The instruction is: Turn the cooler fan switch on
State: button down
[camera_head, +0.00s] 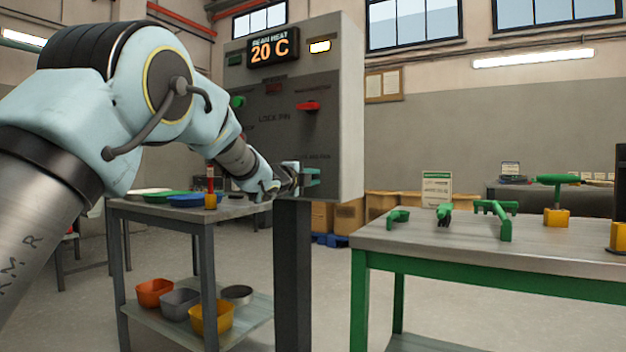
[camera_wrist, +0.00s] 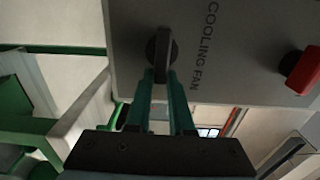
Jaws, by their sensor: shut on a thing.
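The cooling fan switch (camera_wrist: 162,46) is a dark round knob with a raised bar handle, on the grey control panel (camera_wrist: 235,40). The words COOLING FAN are printed beside it in the wrist view. My gripper (camera_wrist: 161,82) has its two green fingers at the bar, one on each side, shut on it. In the head view my gripper (camera_head: 310,177) is at the lower part of the panel (camera_head: 340,110). The knob itself is hidden there by my gripper and arm.
A green-legged table (camera_head: 480,245) with green tools stands right; a table with bins stands left.

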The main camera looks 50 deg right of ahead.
jog(key=c, duration=0.8)
grip_release()
jog(key=shift+a, duration=0.1)
jog(key=b+v, duration=0.1)
jog(key=v, duration=0.9)
jog(key=shift+a, duration=0.3)
